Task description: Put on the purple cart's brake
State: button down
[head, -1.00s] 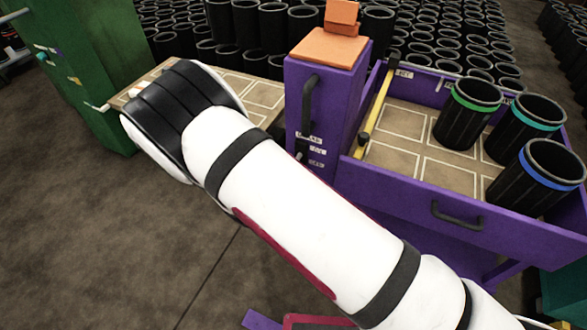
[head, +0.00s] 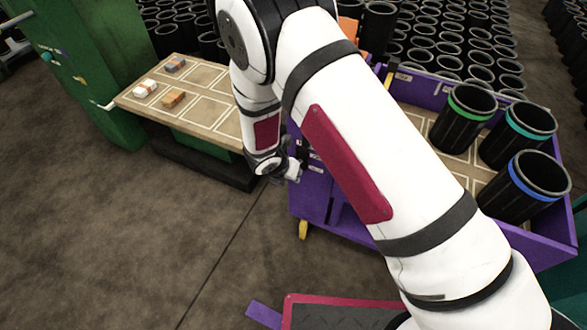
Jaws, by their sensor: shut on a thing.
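The purple cart (head: 530,232) stands at the right, and its post (head: 314,205) is partly hidden behind my arm. My gripper (head: 295,170) is at the left face of this post, beside small white labels. It is shut on a small part there, apparently the brake lever, which the gripper mostly hides. Its exact position is too small to tell. A yellow-tipped caster (head: 303,229) shows below the post.
Black sleeves with a green band (head: 461,120), a teal band (head: 518,134) and a blue band (head: 527,188) stand in the cart. A table (head: 215,128) with small blocks and a green cabinet (head: 85,65) are at the left. The floor in front is open.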

jog(key=shift+w+a+r, duration=0.25)
jog(key=shift+w+r, duration=0.2)
jog(key=shift+r, duration=0.05)
jog(key=c, duration=1.6)
grip_release()
jog(key=shift+s+d, duration=0.1)
jog(key=shift+f, duration=0.1)
jog(key=shift+s, duration=0.1)
jog(key=v, duration=1.2)
